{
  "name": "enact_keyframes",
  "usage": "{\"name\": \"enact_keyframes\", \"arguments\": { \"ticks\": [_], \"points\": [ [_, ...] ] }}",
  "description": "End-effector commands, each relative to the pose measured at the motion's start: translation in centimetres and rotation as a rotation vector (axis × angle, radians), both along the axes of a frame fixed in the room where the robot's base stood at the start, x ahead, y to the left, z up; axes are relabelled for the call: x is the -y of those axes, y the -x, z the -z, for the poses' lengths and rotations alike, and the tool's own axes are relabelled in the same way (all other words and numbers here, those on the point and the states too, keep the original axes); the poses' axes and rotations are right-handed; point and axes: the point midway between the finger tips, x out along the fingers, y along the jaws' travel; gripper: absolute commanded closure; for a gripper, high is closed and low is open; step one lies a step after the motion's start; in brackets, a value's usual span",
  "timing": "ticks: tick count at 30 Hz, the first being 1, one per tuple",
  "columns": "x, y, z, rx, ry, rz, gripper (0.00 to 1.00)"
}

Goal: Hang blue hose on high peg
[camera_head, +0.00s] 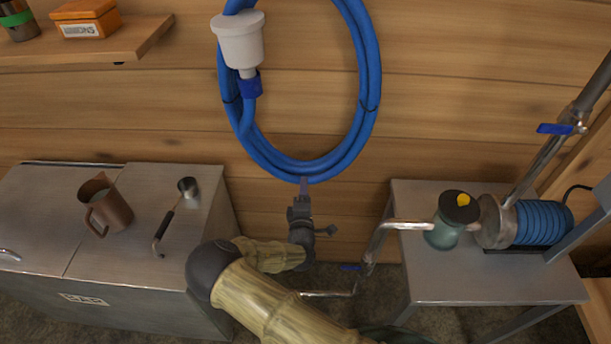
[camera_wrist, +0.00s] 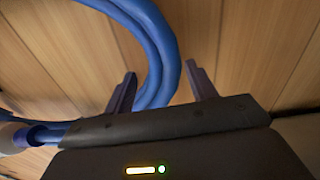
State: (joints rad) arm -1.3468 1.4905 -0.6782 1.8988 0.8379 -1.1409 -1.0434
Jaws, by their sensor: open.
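A coiled blue hose (camera_head: 369,75) hangs against the wooden plank wall in the head view, with a white funnel-like fitting (camera_head: 240,42) at its left side. The top of the coil is cut off by the frame, so what it hangs from is hidden. No peg shows. My gripper (camera_head: 305,184) points up at the bottom of the coil. In the wrist view the blue hose (camera_wrist: 160,60) passes between the two open, dark fingers of my gripper (camera_wrist: 157,88). I cannot tell whether they touch the hose.
A metal cabinet (camera_head: 150,255) at the left bears a brown pitcher (camera_head: 107,206) and a ladle (camera_head: 174,217). A metal table (camera_head: 470,280) at the right bears a pump (camera_head: 530,222) with pipes. A wooden shelf (camera_head: 110,45) with an orange box (camera_head: 87,17) is at upper left.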

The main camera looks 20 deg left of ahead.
Motion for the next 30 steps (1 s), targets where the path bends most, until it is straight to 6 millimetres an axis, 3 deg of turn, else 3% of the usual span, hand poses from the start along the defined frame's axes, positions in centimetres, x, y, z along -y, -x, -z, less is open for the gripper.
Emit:
{"name": "enact_keyframes", "arguments": {
  "ticks": [16, 29, 30],
  "points": [
    [-1.6, -6.3, 0.3, 0.001, -0.003, 0.0, 0.44],
    [-1.8, -7.2, 0.0, 0.001, -0.001, -0.001, 0.44],
    [-1.8, -7.2, 0.0, 0.001, -0.001, -0.001, 0.48]
  ]
}}
